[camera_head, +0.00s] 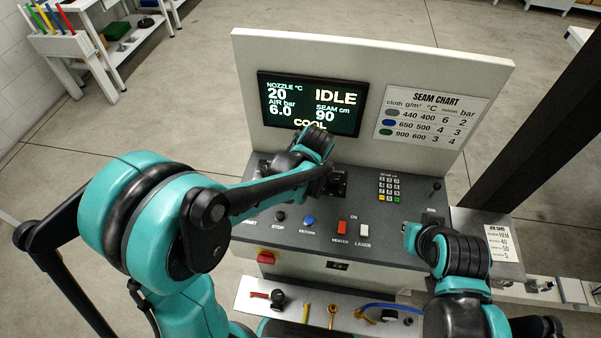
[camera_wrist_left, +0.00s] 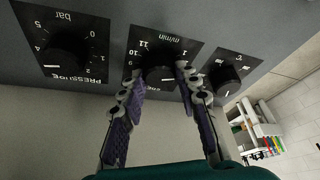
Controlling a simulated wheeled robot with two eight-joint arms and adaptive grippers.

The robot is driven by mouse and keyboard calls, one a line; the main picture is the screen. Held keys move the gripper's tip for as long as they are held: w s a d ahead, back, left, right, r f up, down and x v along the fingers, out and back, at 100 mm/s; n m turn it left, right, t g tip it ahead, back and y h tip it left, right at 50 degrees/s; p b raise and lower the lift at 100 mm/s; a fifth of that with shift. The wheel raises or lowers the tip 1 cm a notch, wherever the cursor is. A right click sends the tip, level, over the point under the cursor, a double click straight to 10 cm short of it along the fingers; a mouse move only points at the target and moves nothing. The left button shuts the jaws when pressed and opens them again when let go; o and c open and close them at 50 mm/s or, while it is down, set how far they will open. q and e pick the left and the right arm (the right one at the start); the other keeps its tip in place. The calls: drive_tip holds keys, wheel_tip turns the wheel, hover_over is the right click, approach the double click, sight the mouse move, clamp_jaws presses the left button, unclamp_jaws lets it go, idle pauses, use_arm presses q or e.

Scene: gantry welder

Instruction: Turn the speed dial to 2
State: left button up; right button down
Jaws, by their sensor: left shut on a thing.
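The speed dial (camera_wrist_left: 155,58), a black knob on a black plate marked m/min, is upside down at the middle of the left wrist view. My left gripper (camera_wrist_left: 160,77) is shut on its knob, one purple-padded finger on each side. A white pointer mark shows low on the knob, but I cannot read its exact setting. In the head view my left arm and wrist (camera_head: 316,143) hide this dial. My right gripper (camera_head: 411,236) is at the panel's right side, its fingers not clear enough to judge.
In the left wrist view, the pressure dial (camera_wrist_left: 68,48) and a °C dial (camera_wrist_left: 226,78) flank the speed dial closely. The screen (camera_head: 312,103) reads IDLE. A seam chart (camera_head: 432,117) is beside it. Switches line the panel, and a tool shelf (camera_head: 350,317) runs below.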

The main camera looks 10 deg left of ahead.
use_arm(q)
drive_tip(key=o, duration=1.2)
drive_tip(key=shift+c, duration=0.2)
drive_tip(key=v, duration=1.2)
drive_tip(key=s+a+f+m+t+b, duration=0.1)
drive_tip(key=s+a+m, duration=0.1)
drive_tip(key=s+a, duration=0.1)
drive_tip(key=s+a+f+m+t+h+b, duration=0.1)
drive_tip(key=s+a+f+m, duration=0.1)
drive_tip(key=s, duration=0.4)
drive_tip(key=s+a+f+m+t+h+b, duration=0.1)
drive_tip(key=s+a+f+b, duration=0.1)
drive_tip(key=s+a, duration=0.2)
drive_tip(key=shift+s+a+f+m, duration=0.2)
drive_tip(key=shift+a+m, duration=0.1)
drive_tip(key=shift+m, duration=0.1)
use_arm(e)
wheel_tip(320, 180, down, 4)
drive_tip(key=shift+r, duration=0.1)
